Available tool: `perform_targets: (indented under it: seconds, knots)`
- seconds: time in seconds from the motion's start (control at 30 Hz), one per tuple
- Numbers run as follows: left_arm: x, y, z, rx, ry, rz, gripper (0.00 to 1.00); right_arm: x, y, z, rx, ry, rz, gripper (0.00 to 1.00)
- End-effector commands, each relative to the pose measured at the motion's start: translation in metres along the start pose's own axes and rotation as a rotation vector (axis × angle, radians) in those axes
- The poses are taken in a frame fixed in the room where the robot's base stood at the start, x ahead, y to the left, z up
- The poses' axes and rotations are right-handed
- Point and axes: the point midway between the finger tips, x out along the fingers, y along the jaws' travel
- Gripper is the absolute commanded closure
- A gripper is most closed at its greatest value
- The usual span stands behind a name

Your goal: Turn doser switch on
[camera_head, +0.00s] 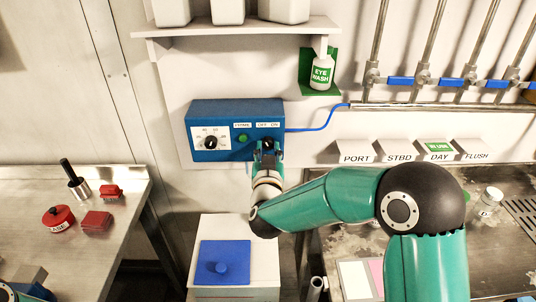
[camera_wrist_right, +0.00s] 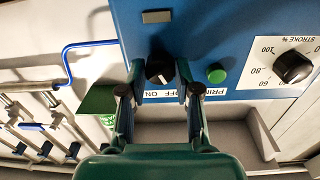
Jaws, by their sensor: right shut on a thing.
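The blue doser box (camera_head: 236,113) is on the wall below the shelf. Its black OFF/ON switch knob (camera_wrist_right: 160,68) sits between my right fingertips in the right wrist view. My right gripper (camera_wrist_right: 160,94) is shut on this knob, one finger on each side; the gripper also shows in the head view (camera_head: 267,148), covering most of the knob. A pale mark on the knob faces the OFF/ON label; I cannot tell which word it points to. The green priming button (camera_wrist_right: 216,73) and black stroke dial (camera_wrist_right: 293,67) are beside it, untouched. My left gripper is not in view.
A shelf (camera_head: 235,29) with white containers is above the box, and an eye wash bottle (camera_head: 321,73) hangs at its right. A blue cable (camera_head: 318,126) runs right towards the pipes. A white cabinet with a blue lid (camera_head: 223,262) stands below.

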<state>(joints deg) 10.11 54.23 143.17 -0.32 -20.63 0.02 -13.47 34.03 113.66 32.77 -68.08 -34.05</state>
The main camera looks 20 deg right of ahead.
Motion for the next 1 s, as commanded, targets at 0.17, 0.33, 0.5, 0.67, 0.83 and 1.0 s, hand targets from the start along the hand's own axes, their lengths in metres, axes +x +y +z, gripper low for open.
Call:
perform_targets:
  seconds: [0.17,0.33,0.5,0.67,0.83,1.0]
  knots:
    - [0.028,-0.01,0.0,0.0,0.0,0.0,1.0,0.0,0.0,0.005,0.117,0.002,-0.001,1.0]
    - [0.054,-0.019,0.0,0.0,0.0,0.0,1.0,0.0,0.0,0.006,0.265,-0.002,-0.001,1.0]
    - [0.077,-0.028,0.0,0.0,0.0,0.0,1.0,0.0,0.0,0.005,0.427,-0.007,-0.002,1.0]
    - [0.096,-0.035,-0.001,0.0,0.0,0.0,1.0,0.0,0.0,0.004,0.579,-0.012,-0.002,1.0]
    - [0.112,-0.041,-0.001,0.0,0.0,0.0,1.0,0.0,0.0,0.003,0.726,-0.017,-0.002,1.0]
    - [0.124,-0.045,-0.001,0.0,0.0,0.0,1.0,0.0,0.0,0.002,0.843,-0.022,-0.001,1.0]
